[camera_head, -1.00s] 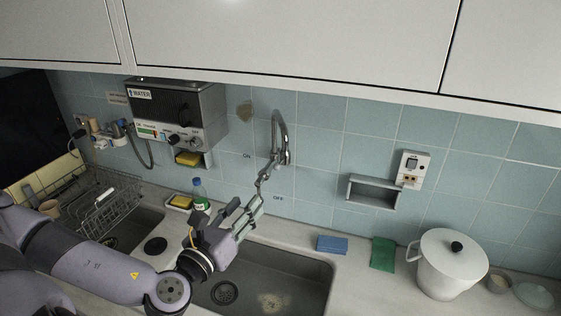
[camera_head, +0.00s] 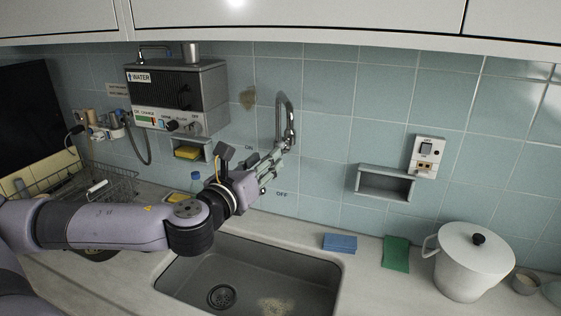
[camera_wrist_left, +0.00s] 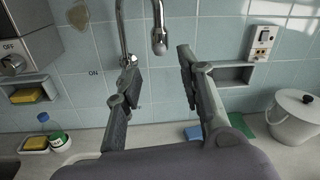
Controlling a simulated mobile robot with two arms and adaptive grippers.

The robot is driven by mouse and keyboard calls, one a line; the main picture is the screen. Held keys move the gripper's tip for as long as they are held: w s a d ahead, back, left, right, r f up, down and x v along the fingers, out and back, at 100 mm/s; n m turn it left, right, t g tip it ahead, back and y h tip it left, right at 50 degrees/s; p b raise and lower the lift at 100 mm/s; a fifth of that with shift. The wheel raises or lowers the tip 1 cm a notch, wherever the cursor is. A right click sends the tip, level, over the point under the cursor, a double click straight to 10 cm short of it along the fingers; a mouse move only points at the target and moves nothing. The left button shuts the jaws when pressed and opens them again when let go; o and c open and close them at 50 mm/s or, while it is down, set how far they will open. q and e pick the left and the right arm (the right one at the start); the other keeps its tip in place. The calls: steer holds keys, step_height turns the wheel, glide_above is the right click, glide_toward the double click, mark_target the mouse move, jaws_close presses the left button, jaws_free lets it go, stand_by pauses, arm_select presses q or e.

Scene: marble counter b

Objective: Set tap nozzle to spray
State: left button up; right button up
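The chrome tap is a tall hooked spout (camera_head: 284,115) on the tiled wall above the sink. Its nozzle (camera_wrist_left: 159,42) hangs at the spout's end and shows in the wrist view between and beyond the fingertips. I cannot read the nozzle's setting. My left gripper (camera_head: 278,152) is raised in front of the tap, just below the nozzle. In the left wrist view the gripper (camera_wrist_left: 158,62) is open, with its two fingers apart and nothing held. The tap's lower part is partly hidden behind the left finger. My right gripper is not in view.
The sink basin (camera_head: 250,265) lies below. A water heater (camera_head: 178,92) hangs on the wall at the left. A wall recess (camera_head: 386,185), a blue sponge (camera_head: 340,243), a green cloth (camera_head: 396,254) and a white pot (camera_head: 470,262) are to the right. A soap bottle (camera_wrist_left: 54,131) stands at the left.

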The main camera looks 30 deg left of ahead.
mark_target(281, 142)
arm_select(q)
steer(key=w+p, duration=0.1)
steer(key=w, duration=0.1)
steer(key=w+p, duration=0.2)
steer(key=w, duration=0.1)
steer(key=w+a+p, duration=0.1)
steer(key=w, duration=0.1)
steer(key=shift+w+a+r, duration=0.1)
steer(key=shift+w+r, duration=0.05)
steer(key=shift+w, duration=0.1)
steer(key=shift+w+a, duration=0.1)
steer(key=shift+w, duration=0.6)
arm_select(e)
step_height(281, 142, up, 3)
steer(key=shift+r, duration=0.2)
arm_select(q)
steer(key=shift+c, duration=0.2)
jaws_close()
